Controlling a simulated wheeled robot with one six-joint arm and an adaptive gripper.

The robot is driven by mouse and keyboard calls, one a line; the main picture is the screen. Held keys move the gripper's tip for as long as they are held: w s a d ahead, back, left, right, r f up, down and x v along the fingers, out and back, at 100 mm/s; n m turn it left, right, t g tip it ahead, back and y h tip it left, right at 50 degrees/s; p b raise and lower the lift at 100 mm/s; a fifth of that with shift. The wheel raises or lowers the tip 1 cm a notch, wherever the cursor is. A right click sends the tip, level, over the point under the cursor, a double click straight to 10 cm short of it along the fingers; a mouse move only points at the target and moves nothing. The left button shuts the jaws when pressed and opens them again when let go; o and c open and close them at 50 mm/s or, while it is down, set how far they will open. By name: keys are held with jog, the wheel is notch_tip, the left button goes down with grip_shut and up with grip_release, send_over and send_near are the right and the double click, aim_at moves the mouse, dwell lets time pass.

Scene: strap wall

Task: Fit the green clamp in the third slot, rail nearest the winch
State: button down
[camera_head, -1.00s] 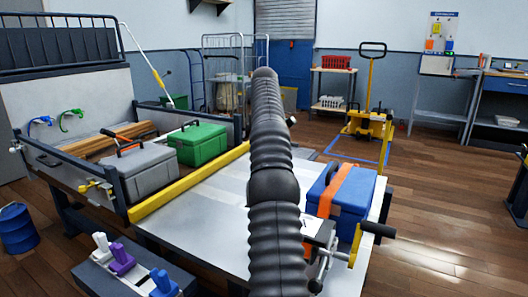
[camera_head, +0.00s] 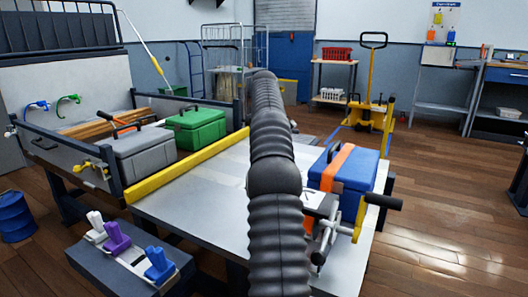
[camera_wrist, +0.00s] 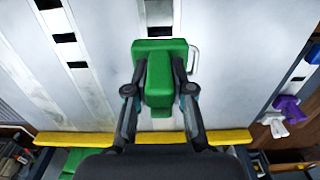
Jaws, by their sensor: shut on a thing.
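My gripper (camera_wrist: 159,92) is shut on the green clamp (camera_wrist: 160,75) in the wrist view, with a finger on each side. The clamp is over the pale deck, and its underside is hidden. A rail (camera_wrist: 158,18) with dark slots runs beyond the clamp, partly covered by it. Another rail (camera_wrist: 57,22) with dark slots lies to its left. In the head view my black-sleeved arm hides gripper and clamp. The winch (camera_head: 358,222), with a yellow frame and black crank grip, is at the deck's right edge.
A blue case (camera_head: 365,172) under an orange strap sits near the winch. A yellow beam (camera_head: 185,168) divides the deck from the grey case (camera_head: 142,155) and green case (camera_head: 196,128). A rack (camera_head: 115,278) holds white, purple and blue clamps in front. The middle deck is clear.

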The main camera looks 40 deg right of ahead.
jog(key=shift+f+b, duration=1.55)
jog(key=shift+f, duration=1.2)
jog(key=shift+p, duration=0.9)
jog(key=shift+f+b, duration=0.45)
jog(key=shift+f, duration=1)
jog(key=c, duration=0.9)
grip_release()
jog(key=shift+r+p, duration=0.45)
jog(key=shift+r, duration=0.85)
jog(key=shift+f+b, duration=0.1)
jog(key=shift+b, duration=0.7)
jog(key=shift+b, duration=0.35)
